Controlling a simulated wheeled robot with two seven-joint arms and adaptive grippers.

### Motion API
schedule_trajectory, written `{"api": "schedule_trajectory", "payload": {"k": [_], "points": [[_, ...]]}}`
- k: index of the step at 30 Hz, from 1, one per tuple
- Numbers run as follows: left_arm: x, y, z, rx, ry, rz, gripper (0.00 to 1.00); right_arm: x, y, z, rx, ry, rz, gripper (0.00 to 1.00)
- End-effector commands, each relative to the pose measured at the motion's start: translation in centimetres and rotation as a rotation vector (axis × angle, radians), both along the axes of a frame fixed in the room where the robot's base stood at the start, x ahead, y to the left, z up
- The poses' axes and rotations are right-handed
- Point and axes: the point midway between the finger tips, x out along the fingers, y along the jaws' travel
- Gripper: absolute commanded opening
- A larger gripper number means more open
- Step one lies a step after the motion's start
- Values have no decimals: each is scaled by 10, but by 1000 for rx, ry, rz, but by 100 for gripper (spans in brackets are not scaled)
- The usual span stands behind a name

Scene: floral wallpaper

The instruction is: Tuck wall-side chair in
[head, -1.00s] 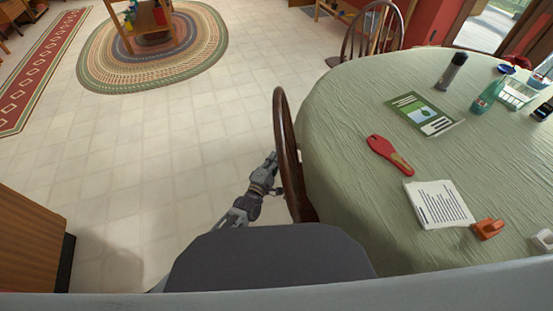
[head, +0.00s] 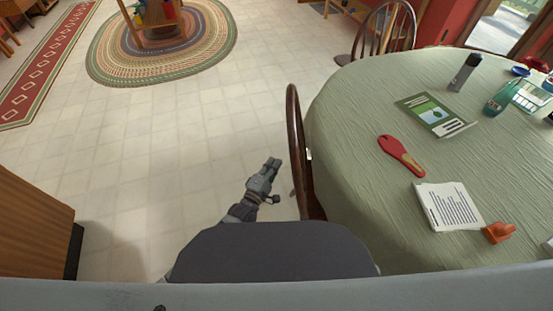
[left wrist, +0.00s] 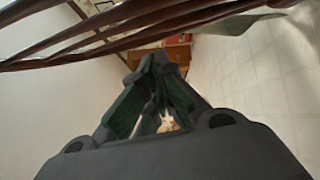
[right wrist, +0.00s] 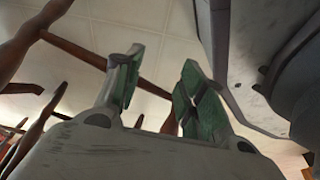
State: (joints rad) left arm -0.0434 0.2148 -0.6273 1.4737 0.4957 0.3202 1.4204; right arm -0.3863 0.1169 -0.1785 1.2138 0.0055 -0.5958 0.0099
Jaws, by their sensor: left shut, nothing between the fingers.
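A dark wooden chair (head: 295,135) stands at the near left side of the table (head: 350,120), its back seen almost edge-on close to the cloth. Its seat is hidden. A second spindle-back chair (head: 383,32) stands at the table's far side by the red wall. My left gripper (head: 272,163) is shut and empty, just left of the near chair's back, with a small gap. In the left wrist view, dark wooden spindles (left wrist: 130,30) cross above the shut fingers (left wrist: 160,75). My right gripper (right wrist: 155,85) is open and empty, low among wooden bars and legs (right wrist: 75,50); the head view does not show it.
The tiled floor (head: 150,140) left of the near chair is clear. A wooden cabinet (head: 35,230) stands at the lower left. A round braided rug (head: 110,65) and a red runner (head: 45,60) lie farther off.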

Motion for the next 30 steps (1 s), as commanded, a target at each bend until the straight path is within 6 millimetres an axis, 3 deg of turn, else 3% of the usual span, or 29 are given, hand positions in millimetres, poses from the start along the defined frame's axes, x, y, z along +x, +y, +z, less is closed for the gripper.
{"api": "schedule_trajectory", "payload": {"k": [12,30], "points": [[-39,22,-2,1,0,0,0,2,-13,-6,-12,-20,0,40],[-46,25,-2,1,0,0,0,-6,-1,-10,5,-12,-4,40]]}}
